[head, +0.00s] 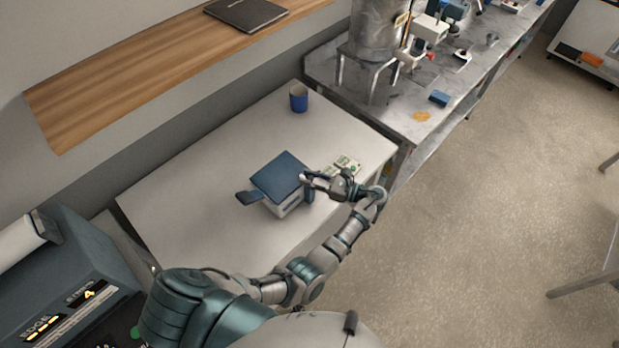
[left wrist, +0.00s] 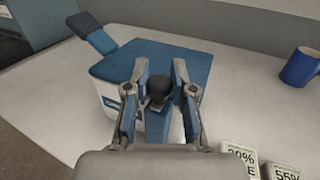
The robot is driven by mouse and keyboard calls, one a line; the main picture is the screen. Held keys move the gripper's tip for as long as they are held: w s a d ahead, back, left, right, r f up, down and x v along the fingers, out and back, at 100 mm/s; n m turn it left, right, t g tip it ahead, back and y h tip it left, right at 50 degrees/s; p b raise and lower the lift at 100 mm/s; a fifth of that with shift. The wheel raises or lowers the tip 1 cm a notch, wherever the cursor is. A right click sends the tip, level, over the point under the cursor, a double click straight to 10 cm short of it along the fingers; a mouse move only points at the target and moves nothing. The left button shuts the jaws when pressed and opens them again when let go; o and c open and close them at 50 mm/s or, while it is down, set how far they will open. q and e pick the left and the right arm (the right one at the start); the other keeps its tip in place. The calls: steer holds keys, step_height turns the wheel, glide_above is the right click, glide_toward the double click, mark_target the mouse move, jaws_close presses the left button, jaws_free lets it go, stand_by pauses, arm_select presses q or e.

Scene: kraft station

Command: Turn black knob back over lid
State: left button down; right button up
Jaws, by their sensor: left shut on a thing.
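A small white device with a blue lid (head: 280,176) stands on the white table. The lid also fills the upper middle of the left wrist view (left wrist: 185,62). The black knob (left wrist: 158,86) sits at the device's near edge, on a blue upright part, between the fingers of my left gripper (left wrist: 160,79). My left gripper (head: 309,183) is shut on the knob, at the right side of the device in the head view. The knob is hidden by the gripper in the head view. My right gripper is not in view.
A blue handle (head: 247,198) sticks out on the device's left side. A blue mug (head: 298,98) stands farther back. Printed cards (head: 347,163) lie right of the device, near my left wrist. The white table (head: 200,180) is clear on the left.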

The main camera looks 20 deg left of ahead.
mark_target(311, 177)
arm_select(q)
steer(key=shift+w+r, duration=0.1)
steer(key=c, duration=1)
jaws_free()
steer(key=shift+d, duration=0.1)
step_height(311, 177, up, 10)
steer(key=shift+w+d+f, duration=0.1)
